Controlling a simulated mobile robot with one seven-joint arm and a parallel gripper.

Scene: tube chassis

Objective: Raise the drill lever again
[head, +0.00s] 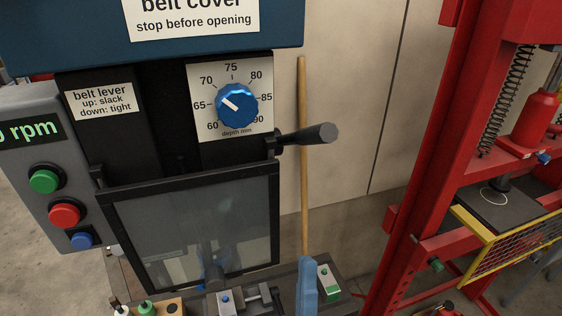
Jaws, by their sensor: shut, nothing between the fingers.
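The drill lever (308,135) is a dark handle with a thick rounded grip. It sticks out to the right from the drill head, just below and right of the depth dial (237,105). It lies near level, with its grip end slightly higher than its root. The blue dial's white mark points to the upper left, near 65. My gripper is not in this view, and nothing is seen touching the lever.
A framed clear guard (190,235) hangs below the drill head. A wooden pole (303,170) stands behind the lever, with a blue piece (307,288) at its lower end. A red press frame (425,150) stands at the right. Open space lies right of the lever.

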